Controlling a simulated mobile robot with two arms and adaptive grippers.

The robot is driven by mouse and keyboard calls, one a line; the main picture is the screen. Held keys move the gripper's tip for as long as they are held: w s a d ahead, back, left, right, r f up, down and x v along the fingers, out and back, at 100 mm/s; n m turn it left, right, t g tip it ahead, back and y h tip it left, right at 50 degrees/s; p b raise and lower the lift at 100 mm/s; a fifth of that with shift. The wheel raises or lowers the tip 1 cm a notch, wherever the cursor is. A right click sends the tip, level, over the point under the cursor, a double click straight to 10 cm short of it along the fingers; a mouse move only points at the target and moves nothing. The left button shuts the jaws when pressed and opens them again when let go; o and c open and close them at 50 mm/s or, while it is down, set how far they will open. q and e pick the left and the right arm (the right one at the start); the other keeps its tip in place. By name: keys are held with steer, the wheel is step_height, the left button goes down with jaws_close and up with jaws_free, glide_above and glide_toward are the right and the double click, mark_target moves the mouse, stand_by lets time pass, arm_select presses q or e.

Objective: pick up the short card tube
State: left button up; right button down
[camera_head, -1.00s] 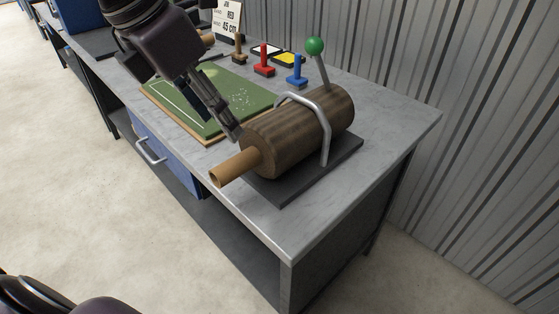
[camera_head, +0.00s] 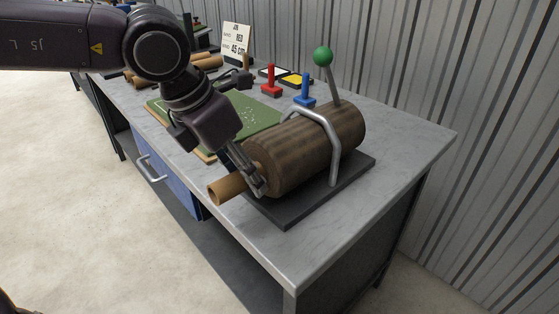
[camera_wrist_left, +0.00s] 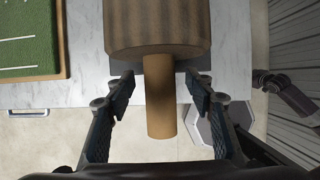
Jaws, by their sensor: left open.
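A plain brown card tube (camera_head: 228,188) sticks out of the near end of the dark brown ribbed roll (camera_head: 305,150). The rest of its length is hidden. In the left wrist view the tube (camera_wrist_left: 160,100) runs down from the roll's end face. My left gripper (camera_head: 257,184) is open beside the roll's near end. In the left wrist view its fingers (camera_wrist_left: 161,84) stand on either side of the tube, with gaps on both sides. A dark arm part, seemingly my right gripper (camera_wrist_left: 285,92), shows at the right edge; its jaw state is unclear.
The roll lies on a dark base plate (camera_head: 352,173) under a bent metal bar (camera_head: 333,140). A green-knobbed lever (camera_head: 323,57) rises behind. A turf board (camera_head: 255,118), red stamp (camera_head: 271,85) and blue stamp (camera_head: 305,95) lie beyond. The bench front is clear.

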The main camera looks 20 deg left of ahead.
arm_select(q)
steer(key=c, duration=1.3)
